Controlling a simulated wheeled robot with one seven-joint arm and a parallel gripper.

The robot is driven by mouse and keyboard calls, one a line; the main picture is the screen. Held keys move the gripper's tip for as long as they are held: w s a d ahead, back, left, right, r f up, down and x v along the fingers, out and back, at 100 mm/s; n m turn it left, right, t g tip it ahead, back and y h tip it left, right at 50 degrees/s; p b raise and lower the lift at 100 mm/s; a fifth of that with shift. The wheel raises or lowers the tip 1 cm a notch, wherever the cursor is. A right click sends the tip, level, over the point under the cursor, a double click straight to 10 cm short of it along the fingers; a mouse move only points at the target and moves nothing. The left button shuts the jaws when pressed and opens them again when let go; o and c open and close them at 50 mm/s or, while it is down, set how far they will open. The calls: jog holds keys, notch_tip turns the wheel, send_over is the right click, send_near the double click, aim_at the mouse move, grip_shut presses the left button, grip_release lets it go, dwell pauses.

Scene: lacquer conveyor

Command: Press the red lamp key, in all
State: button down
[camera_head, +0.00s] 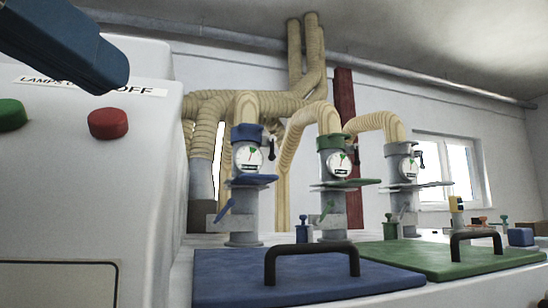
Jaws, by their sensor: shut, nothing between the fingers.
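The red lamp key (108,124) is a round red button on the sloping face of a pale grey cabinet (60,190), at the left of the head view. A green key (11,114) sits to its left, cut by the picture edge. A white label (148,91) above them reads "LAMPS" and "OFF", with its middle covered. My gripper (108,72) comes in from the top left, dark blue, shut and empty. Its end shows just above the red key, with a gap between them in the picture. The depth of that gap is hard to tell.
Right of the cabinet is a bench with a blue lid (300,285) and a green lid (440,258), each with a black handle. Behind them stand several grey pipe posts with gauges and tan hoses (290,150). A window (445,170) is in the far wall.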

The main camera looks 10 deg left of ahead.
jog(key=shift+s, duration=0.1)
jog(key=shift+s+d+r, duration=0.5)
jog(key=shift+s+r, duration=0.3)
jog(key=shift+s+d+r, duration=0.5)
jog(key=shift+s+r, duration=0.25)
jog(key=shift+s, duration=0.05)
